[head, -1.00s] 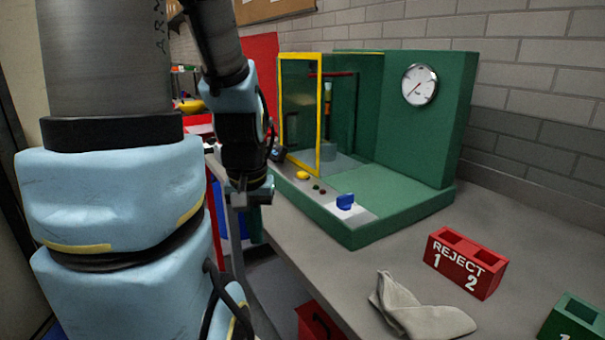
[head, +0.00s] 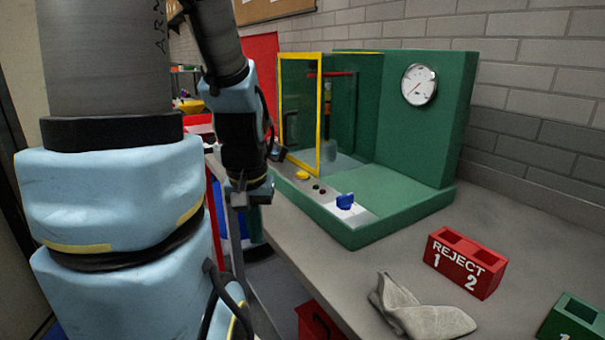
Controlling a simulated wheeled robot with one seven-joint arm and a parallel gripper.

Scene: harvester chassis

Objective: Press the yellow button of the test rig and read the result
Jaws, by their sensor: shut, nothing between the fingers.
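The green test rig (head: 425,125) stands on the bench against the brick wall. Its yellow button (head: 301,175) sits on the pale front panel, left of two small dark lamps (head: 318,188) and a blue knob (head: 345,201). A round white dial (head: 419,85) is on the upright green wall; its thin needle leans to the lower left. A yellow-framed clear panel (head: 320,115) stands upright behind the button. My gripper (head: 250,192) hangs left of the button, apart from it in the picture. It is shut and empty; its fingertips are hard to make out.
A red REJECT box (head: 465,262) with two openings stands on the grey bench (head: 400,245). A pale crumpled cloth (head: 418,310) lies near the front edge. A green box (head: 572,320) is at the lower right. The bench between rig and boxes is clear.

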